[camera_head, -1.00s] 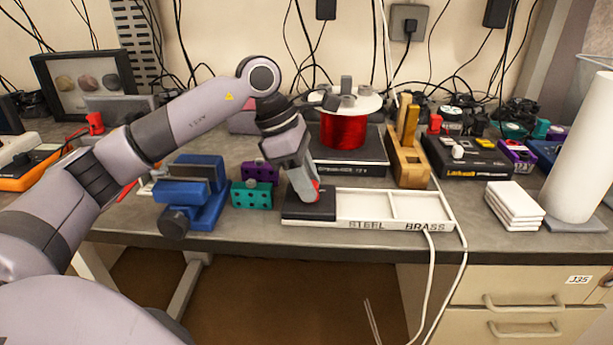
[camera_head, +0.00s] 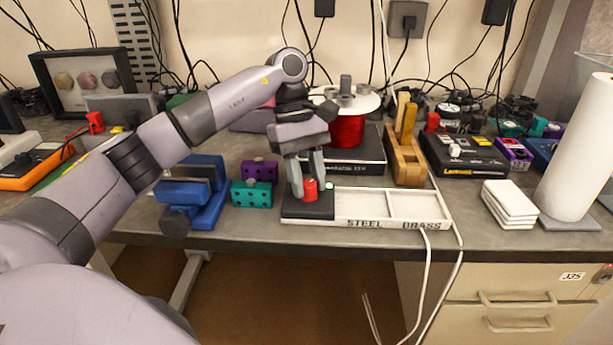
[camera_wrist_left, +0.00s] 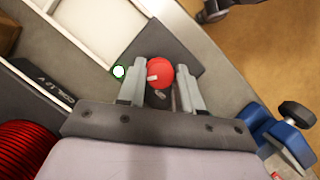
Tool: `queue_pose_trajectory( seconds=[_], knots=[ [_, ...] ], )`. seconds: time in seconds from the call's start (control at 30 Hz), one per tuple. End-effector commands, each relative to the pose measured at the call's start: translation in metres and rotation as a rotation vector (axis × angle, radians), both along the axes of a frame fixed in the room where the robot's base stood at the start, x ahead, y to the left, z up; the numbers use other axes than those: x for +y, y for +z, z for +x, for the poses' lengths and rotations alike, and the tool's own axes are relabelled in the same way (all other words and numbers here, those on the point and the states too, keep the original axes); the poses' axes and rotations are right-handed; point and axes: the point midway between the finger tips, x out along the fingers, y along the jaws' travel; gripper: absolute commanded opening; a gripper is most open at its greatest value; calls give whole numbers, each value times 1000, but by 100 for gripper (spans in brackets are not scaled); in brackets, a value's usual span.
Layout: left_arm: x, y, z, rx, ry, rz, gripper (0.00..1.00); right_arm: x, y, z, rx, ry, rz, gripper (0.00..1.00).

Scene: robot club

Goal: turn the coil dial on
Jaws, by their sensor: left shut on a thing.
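The coil dial (camera_head: 311,189) is a red knob on the black box (camera_head: 293,208) at the left end of the white tray. It also shows in the wrist view (camera_wrist_left: 160,72), with a pale mark on its top. My left gripper (camera_head: 311,194) reaches down from above, with one finger on each side of the dial, and is shut on it. In the wrist view the fingers (camera_wrist_left: 161,90) stand on both sides of the red top. A small round light (camera_head: 329,186) beside the dial looks green; in the wrist view it is white with a green rim (camera_wrist_left: 119,71). My right gripper is not in view.
The white tray (camera_head: 390,224) marked STEEL and BRASS extends right of the box. A red wire coil (camera_head: 347,131) stands behind on a black base. A blue vise (camera_head: 195,195) and a teal block (camera_head: 250,195) sit to the left. A wooden block (camera_head: 407,160) stands behind the tray.

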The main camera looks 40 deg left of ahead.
Motion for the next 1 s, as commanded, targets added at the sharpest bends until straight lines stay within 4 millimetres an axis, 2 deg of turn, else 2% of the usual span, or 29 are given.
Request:
queue_pose_trajectory(
  seconds=[0.4,0.93,0.97,1.0],
  knots=[
    [-1,1,2,-3,-175,1,4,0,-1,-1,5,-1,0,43],
    [-1,0,1,-3,-197,0,4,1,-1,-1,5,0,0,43],
    [-1,0,1,-3,-196,1,41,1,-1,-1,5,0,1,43],
    [-1,0,1,-3,-196,1,54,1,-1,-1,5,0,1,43]
  ],
)
